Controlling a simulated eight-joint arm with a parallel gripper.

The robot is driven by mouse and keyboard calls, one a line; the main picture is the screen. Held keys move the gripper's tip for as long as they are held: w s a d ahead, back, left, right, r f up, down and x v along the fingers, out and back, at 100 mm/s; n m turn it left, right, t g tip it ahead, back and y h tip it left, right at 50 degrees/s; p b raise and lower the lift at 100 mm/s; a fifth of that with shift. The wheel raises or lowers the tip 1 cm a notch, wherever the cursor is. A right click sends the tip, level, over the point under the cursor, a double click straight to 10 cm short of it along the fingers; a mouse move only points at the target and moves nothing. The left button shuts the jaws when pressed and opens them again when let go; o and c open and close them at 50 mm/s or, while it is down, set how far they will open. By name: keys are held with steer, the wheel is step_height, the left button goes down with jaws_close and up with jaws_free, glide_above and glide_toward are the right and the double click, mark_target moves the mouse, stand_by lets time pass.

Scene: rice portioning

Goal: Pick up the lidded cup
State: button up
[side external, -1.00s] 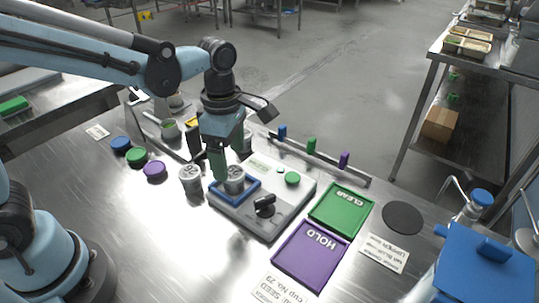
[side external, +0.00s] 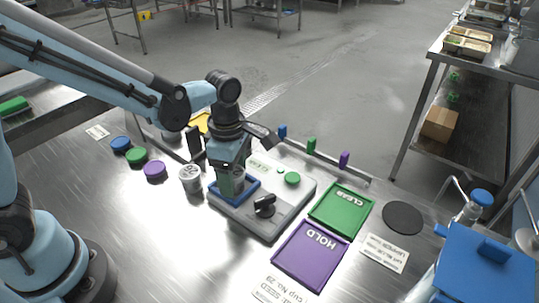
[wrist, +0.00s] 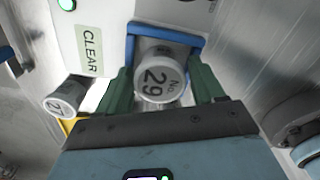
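A white lidded cup marked No. 29 (wrist: 160,86) stands within the blue square frame (wrist: 193,40) on the grey device in the wrist view. The blue frame also shows in the side view (side external: 252,188), where my gripper hides the cup. My gripper (side external: 232,190) is lowered over the frame. In the wrist view its two green fingers (wrist: 162,82) stand on either side of the cup, apparently open with narrow gaps. Whether either finger touches the cup is hard to tell.
Another lidded cup (side external: 190,178) stands left of the device; a cup marked 27 (wrist: 66,97) shows in the wrist view. The device has a black knob (side external: 264,206) and green button (side external: 292,179). Purple HOLD (side external: 308,256) and green CLEAR (side external: 341,209) trays lie right.

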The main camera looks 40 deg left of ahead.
steer(key=c, duration=0.9)
